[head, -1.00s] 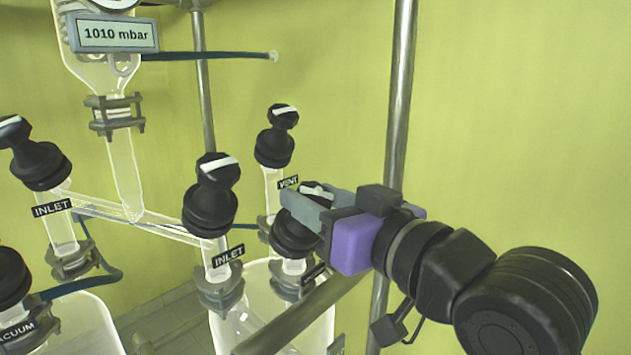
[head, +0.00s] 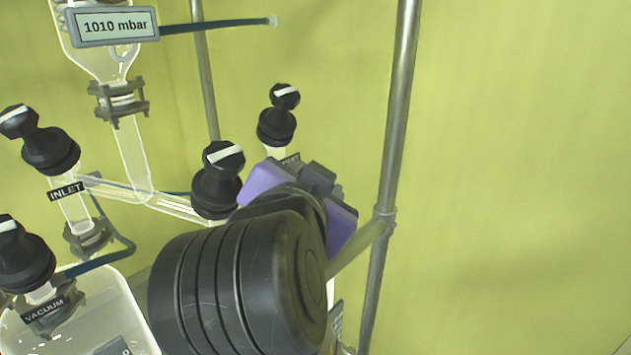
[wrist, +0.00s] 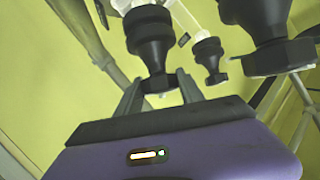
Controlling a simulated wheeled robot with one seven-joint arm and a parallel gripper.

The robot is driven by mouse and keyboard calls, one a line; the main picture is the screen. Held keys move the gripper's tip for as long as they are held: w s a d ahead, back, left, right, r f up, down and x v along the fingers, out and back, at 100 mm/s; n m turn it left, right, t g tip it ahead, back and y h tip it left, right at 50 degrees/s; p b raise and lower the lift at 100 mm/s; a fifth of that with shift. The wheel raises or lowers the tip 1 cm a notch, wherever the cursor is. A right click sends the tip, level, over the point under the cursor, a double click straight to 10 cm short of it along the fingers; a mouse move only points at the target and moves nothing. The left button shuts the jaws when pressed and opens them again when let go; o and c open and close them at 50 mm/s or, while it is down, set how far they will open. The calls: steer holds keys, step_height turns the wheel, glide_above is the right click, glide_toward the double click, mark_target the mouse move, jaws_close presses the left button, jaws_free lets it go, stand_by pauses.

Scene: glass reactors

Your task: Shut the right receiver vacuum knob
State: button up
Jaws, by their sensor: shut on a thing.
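The right receiver vacuum knob (wrist: 153,45) is a black knob with a narrow grip end, seen close in the wrist view. My gripper (wrist: 158,90) is shut on its grip end, one grey finger on either side. In the head view my gripper (head: 305,190), with purple sides, is over the right receiver. My own arm hides the knob, its label and most of the receiver there, so I cannot read the knob's white mark.
The right inlet knob (head: 218,180) stands close left of my gripper, the vent knob (head: 278,115) behind it. A metal post (head: 397,130) rises close on the right. A left inlet knob (head: 40,140) and left vacuum knob (head: 22,258) stand further left. The far right is clear.

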steer(key=m+g+h, duration=0.1)
steer(key=m, duration=0.1)
steer(key=m+g+h, duration=0.1)
steer(key=h, duration=0.1)
steer(key=shift+a+r+m, duration=0.1)
steer(key=shift+a+m, duration=0.1)
steer(key=shift+m, duration=0.2)
steer(key=m+g+h, duration=0.2)
steer(key=m+g, duration=0.1)
steer(key=m+g+h, duration=0.1)
steer(key=m+g, duration=0.2)
steer(key=shift+g, duration=0.3)
steer(key=shift+w+m+g, duration=0.1)
steer(key=shift+m+g, duration=1.3)
steer(key=shift+g, duration=0.1)
steer(key=shift+d, duration=0.1)
steer(key=o, duration=1.4)
